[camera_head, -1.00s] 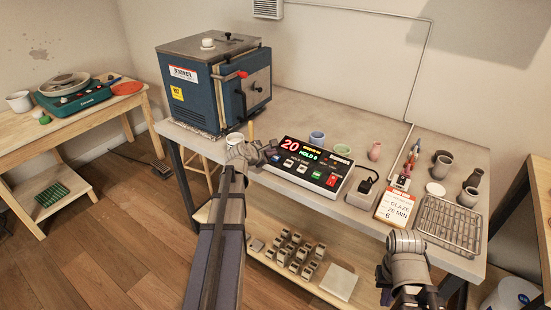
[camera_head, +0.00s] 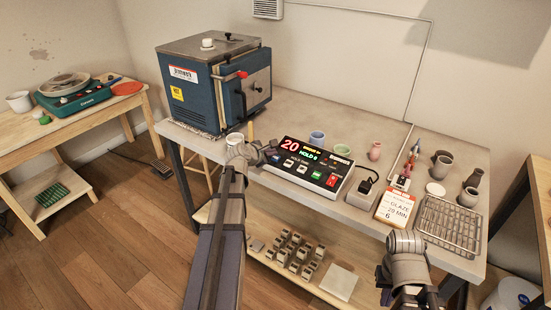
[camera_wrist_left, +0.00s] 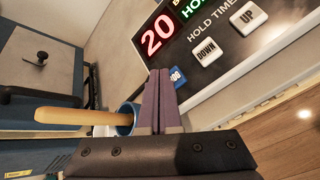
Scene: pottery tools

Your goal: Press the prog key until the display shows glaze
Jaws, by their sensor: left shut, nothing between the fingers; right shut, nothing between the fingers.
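The control box (camera_head: 310,167) stands at the table's front edge. Its display (camera_head: 301,148) shows a red 20, a green line starting HOLD, and a yellow line too blurred to read surely. My left gripper (camera_head: 270,156) is at the box's left end. In the left wrist view its fingers (camera_wrist_left: 160,88) are shut and empty, beside a blue key (camera_wrist_left: 177,77). They partly hide this key and its label; touching cannot be told. The white DOWN (camera_wrist_left: 206,52) and UP (camera_wrist_left: 248,16) keys lie further right. My right arm is at the lower right; its fingertips do not show.
A card (camera_head: 395,207) reading GLAZE stands right of the box. Small cups and a grey rack (camera_head: 450,225) stand to the right.

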